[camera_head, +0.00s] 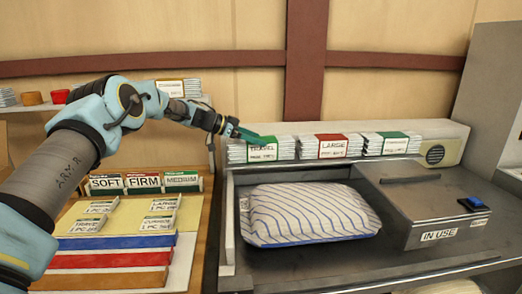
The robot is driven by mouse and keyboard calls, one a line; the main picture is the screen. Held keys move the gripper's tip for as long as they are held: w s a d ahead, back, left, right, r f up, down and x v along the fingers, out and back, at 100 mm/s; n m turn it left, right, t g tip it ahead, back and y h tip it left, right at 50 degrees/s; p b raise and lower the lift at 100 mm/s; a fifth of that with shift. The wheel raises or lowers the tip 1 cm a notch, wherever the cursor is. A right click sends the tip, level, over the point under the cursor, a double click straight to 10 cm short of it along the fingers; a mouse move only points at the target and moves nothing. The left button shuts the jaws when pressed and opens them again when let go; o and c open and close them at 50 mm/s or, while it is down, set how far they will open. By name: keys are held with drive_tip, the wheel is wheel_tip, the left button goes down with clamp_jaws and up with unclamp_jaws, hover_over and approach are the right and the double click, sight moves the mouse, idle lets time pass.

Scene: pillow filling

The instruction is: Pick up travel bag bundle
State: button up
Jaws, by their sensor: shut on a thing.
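The travel bag bundle (261,155) is a stack of white folded bags with a green-and-white label that appears to read "TRAVEL". It lies at the left end of the ledge behind the machine. My gripper (240,133) reaches in from the left and is at the bundle's upper left edge, shut on it. The fingertips are small and partly merge with the green label. The bundle still appears level with the other bundles.
A red-labelled "LARGE" bundle (332,146) and another green-labelled bundle (390,144) sit to the right. A striped pillow (308,214) lies on the machine tray below. The "IN USE" box (425,205) is at right. SOFT, FIRM and MEDIUM cards (143,182) stand at left.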

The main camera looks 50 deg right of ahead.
drive_tip(key=shift+f, duration=0.1)
clamp_jaws()
idle(0.3)
